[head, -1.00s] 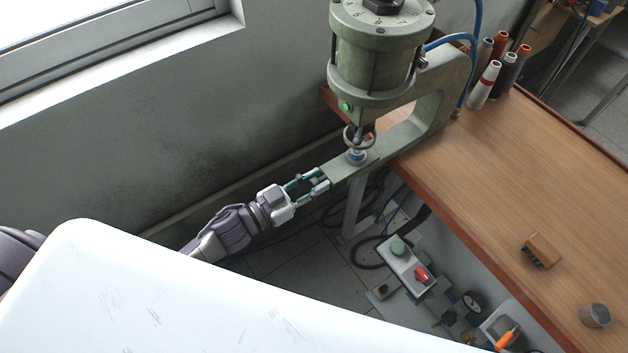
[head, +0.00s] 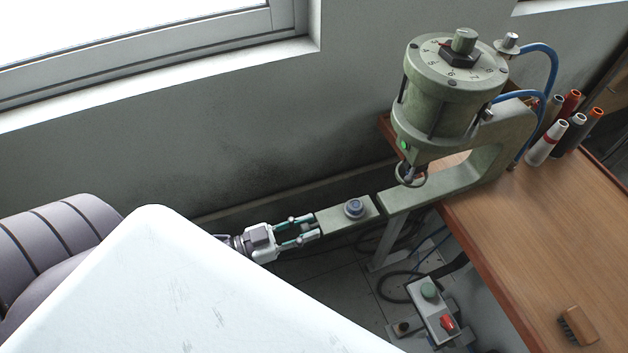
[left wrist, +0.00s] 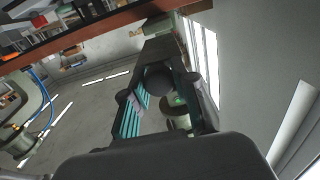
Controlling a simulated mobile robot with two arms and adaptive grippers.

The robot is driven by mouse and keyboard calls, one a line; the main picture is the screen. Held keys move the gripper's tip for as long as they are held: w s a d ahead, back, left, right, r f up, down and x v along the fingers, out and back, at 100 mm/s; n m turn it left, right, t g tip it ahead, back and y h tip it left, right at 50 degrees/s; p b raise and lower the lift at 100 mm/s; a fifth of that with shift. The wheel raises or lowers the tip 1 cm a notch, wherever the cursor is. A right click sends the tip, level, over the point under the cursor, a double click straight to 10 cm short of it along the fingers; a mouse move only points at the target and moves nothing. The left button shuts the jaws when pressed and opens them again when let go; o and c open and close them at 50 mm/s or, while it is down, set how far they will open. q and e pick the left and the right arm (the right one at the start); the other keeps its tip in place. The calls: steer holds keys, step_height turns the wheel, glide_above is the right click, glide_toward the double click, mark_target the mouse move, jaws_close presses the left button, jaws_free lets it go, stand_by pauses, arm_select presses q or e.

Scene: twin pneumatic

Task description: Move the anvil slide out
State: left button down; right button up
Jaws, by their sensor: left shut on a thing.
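The anvil slide (head: 334,219) is a green-grey block with a round blue-grey anvil (head: 354,207) on top. It sits out from the lower arm of the green press (head: 425,185), with a narrow dark gap between them. The anvil is to the left of the press head (head: 440,110), clear of the ring under it. My left gripper (head: 312,229) is shut on the slide's left end. In the left wrist view its fingers (left wrist: 160,95) show, with a dark block between and beyond them. My right gripper is not in view.
The wooden table (head: 530,230) carries thread spools (head: 550,140) and a brush (head: 577,325). A control box (head: 432,305) with green and red buttons is below the press. The wall and window (head: 150,45) are behind. The space left of the slide is open.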

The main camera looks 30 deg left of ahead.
arm_select(q)
steer(key=c, duration=1)
jaws_free()
steer(key=shift+o, duration=0.5)
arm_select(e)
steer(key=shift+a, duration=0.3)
arm_select(q)
steer(key=shift+s+a, duration=0.15)
steer(key=shift+s, duration=0.05)
steer(key=v, duration=1.1)
steer(key=shift+s+a, duration=0.2)
steer(key=shift+a, duration=0.05)
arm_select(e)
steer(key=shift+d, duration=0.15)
